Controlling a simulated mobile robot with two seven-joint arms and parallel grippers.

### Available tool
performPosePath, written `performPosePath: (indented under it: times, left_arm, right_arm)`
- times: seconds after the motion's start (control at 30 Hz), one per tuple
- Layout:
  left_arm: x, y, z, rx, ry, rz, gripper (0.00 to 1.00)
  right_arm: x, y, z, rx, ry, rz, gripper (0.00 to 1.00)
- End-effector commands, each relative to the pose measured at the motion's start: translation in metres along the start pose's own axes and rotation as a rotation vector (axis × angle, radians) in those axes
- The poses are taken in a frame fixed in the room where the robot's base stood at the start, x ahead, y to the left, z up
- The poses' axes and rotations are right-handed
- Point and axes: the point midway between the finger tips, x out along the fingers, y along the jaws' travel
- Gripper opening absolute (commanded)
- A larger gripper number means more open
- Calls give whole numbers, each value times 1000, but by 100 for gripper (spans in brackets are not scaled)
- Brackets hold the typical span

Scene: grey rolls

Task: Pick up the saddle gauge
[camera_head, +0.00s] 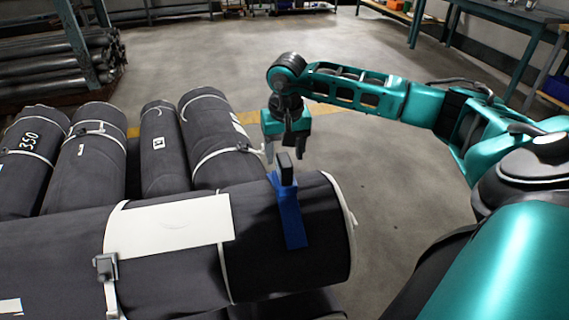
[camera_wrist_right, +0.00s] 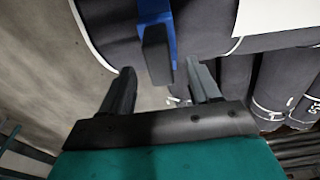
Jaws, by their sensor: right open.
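The saddle gauge (camera_head: 290,212) is a blue strap-like piece with a dark upright handle (camera_head: 287,168). It sits over the top of the front grey roll (camera_head: 325,235), near that roll's right end. My right gripper (camera_head: 283,155) is just behind and above the handle, fingers pointing down. In the right wrist view the fingers (camera_wrist_right: 160,85) are apart and empty. The dark handle (camera_wrist_right: 157,55) shows just beyond the fingertips, between their lines, and the blue body (camera_wrist_right: 155,12) is behind it. I cannot tell whether a finger touches it. My left gripper is not in view.
A white sheet (camera_head: 170,224) lies on the front roll, left of the gauge. Several strapped rolls (camera_head: 92,150) lie behind it. A rack of dark rolls (camera_head: 50,62) stands at the back left, a teal-legged table (camera_head: 500,14) at the back right. The middle floor (camera_head: 230,60) is clear.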

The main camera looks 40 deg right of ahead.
Motion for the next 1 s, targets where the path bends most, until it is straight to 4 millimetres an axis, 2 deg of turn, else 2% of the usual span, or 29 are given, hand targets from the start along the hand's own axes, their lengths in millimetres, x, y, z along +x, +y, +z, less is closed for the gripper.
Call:
performPosePath:
  times: [0.4, 0.63, 1.0]
  left_arm:
    - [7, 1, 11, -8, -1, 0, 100]
    - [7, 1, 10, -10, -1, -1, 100]
    - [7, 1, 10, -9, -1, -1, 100]
  right_arm:
    - [51, 0, 2, 0, -2, -1, 62]
    - [51, 0, 2, -1, -1, -1, 61]
    - [51, 0, 2, 0, 0, -1, 25]
